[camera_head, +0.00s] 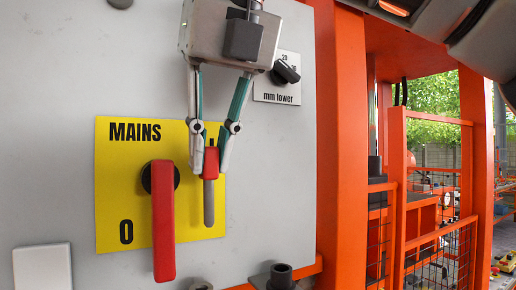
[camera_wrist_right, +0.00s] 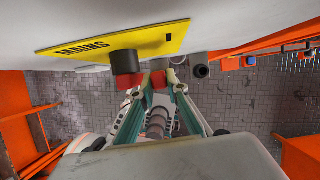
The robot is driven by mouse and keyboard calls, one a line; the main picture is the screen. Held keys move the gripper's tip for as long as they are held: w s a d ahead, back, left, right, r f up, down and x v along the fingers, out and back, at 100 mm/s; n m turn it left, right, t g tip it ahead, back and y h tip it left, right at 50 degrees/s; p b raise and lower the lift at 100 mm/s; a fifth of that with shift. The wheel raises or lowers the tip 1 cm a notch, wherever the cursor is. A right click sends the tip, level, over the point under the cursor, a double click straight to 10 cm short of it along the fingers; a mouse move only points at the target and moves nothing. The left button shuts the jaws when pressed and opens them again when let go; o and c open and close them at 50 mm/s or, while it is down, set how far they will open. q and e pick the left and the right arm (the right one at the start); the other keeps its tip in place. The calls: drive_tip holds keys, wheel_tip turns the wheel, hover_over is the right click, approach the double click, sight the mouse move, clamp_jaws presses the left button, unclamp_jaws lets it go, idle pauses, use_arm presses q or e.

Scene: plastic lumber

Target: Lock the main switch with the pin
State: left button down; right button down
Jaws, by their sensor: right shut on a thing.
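The main switch (camera_head: 163,220) has a red handle on a black hub, hanging straight down on the yellow MAINS plate (camera_head: 112,190). A "0" is left of the handle. The pin (camera_head: 209,200) has a red head and a grey rod pointing down. My right gripper (camera_head: 210,150) is shut on its red head, right of the switch handle and in front of the plate. A small dark slot (camera_head: 211,142) shows just above the head. In the right wrist view, the red head (camera_wrist_right: 158,78) is between the fingertips (camera_wrist_right: 160,88), near the switch's black hub (camera_wrist_right: 125,62). My left gripper is not in view.
A black knob (camera_head: 286,72) on a "mm lower" plate is at upper right. Dark cylindrical fittings (camera_head: 281,276) stick out at the bottom. A white box (camera_head: 42,268) is at lower left. An orange frame (camera_head: 342,150) borders the grey panel on the right.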

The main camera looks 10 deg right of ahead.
sight(209, 187)
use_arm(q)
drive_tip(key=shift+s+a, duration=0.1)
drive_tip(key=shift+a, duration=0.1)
use_arm(e)
drive_tip(key=shift+s+a+m, duration=0.15)
drive_tip(key=shift+a+m, duration=0.15)
drive_tip(key=shift+a, duration=0.25)
